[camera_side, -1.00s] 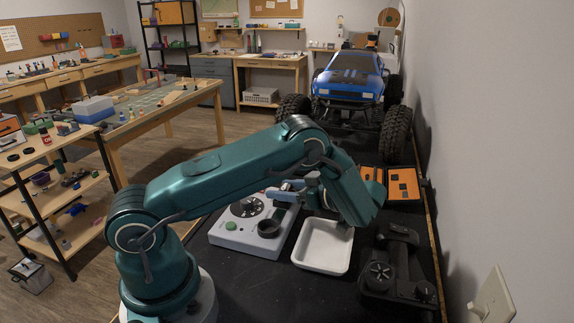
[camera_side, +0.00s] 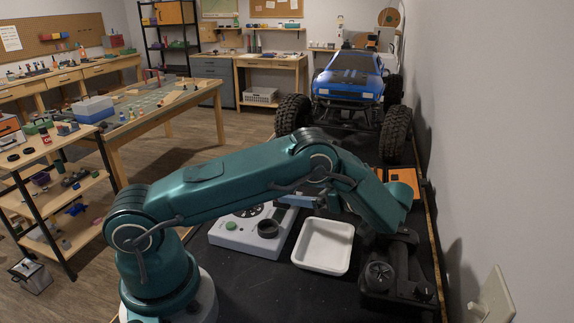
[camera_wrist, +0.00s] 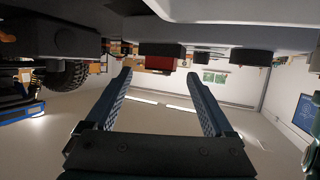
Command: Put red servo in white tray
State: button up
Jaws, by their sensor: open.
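My gripper (camera_side: 294,201) is low over the grey control box (camera_side: 240,241), partly hidden behind my arm in the side view. In the wrist view my gripper (camera_wrist: 160,74) has its two blue fingers spread apart with nothing between them. That view looks upside down. A small dark red block (camera_wrist: 160,63), probably the red servo, shows beyond the fingertips, roughly in line with the gap. I cannot make out the red servo in the side view. The white tray (camera_side: 323,265) lies on the black bench to the right of the control box and looks empty.
A black device (camera_side: 398,280) stands right of the tray, near the wall. Orange cases (camera_side: 404,177) lie behind, partly covered by my arm. The blue crawler (camera_side: 350,80) with big tyres stands at the back.

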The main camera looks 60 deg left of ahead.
jog(key=w+r+m+t+h, duration=0.2)
jog(key=w+r+m+t, duration=0.2)
jog(key=w+r+t, duration=0.9)
jog(key=w+d+r+m+t+h, duration=0.3)
jog(key=w+d+r+t, duration=0.1)
jog(key=d+r, duration=0.2)
jog(key=s+d+r+m+t+h, duration=0.1)
jog(key=s+d+r+m+h, duration=0.4)
jog(key=s+d+m+h, duration=0.55)
jog(key=s+d+f+m+g, duration=0.3)
jog(key=s+f, duration=0.4)
jog(key=s, duration=0.4)
jog(key=shift+s+m+g, duration=0.15)
jog(key=shift+m+g, duration=0.2)
jog(key=shift+g, duration=0.15)
jog(key=s+a+f+g, duration=0.1)
jog(key=s+f, duration=0.1)
jog(key=s, duration=0.1)
jog(key=s+a+f+g+y, duration=0.1)
jog(key=s+f, duration=0.1)
jog(key=s, duration=0.1)
jog(key=s+a+f+m+g+y, duration=0.1)
jog(key=s+a+f, duration=0.1)
jog(key=s, duration=0.2)
jog(key=shift+a+f+y, duration=0.1)
jog(key=shift+f+y, duration=0.15)
jog(key=shift+f, duration=0.05)
jog(key=c, duration=0.4)
